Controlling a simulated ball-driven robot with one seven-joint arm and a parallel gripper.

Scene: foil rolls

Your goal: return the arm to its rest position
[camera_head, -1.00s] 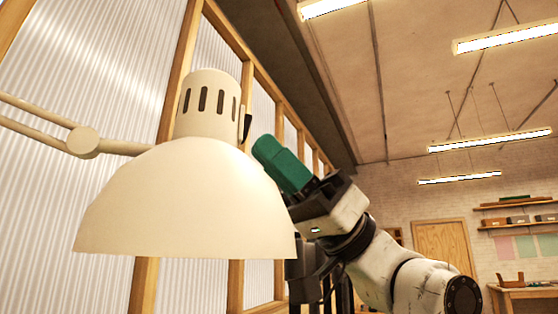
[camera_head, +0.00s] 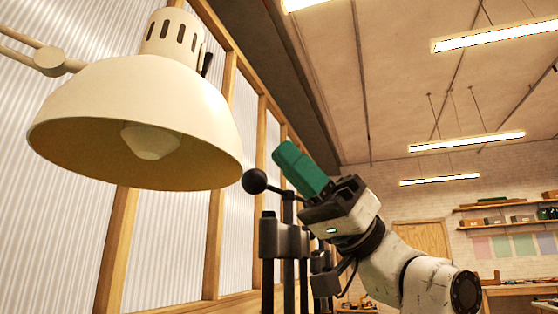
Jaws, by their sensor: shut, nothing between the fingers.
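My arm rises from the lower right in the head view. My gripper (camera_head: 285,152) is at its end, with green fingers pointing up and to the left. The fingers are closed together and hold nothing that I can see. The gripper is in the air, to the right of a large cream lamp (camera_head: 190,93) in the picture, with a visible gap between them. No foil roll shows.
The lamp's shade and bulb (camera_head: 150,142) fill the upper left; its arm (camera_head: 20,38) leaves the frame leftward. A dark ball-ended lever (camera_head: 255,181) and upright dark posts (camera_head: 268,245) stand beside my gripper. Shelves (camera_head: 505,205) and a door (camera_head: 423,238) are far off at right.

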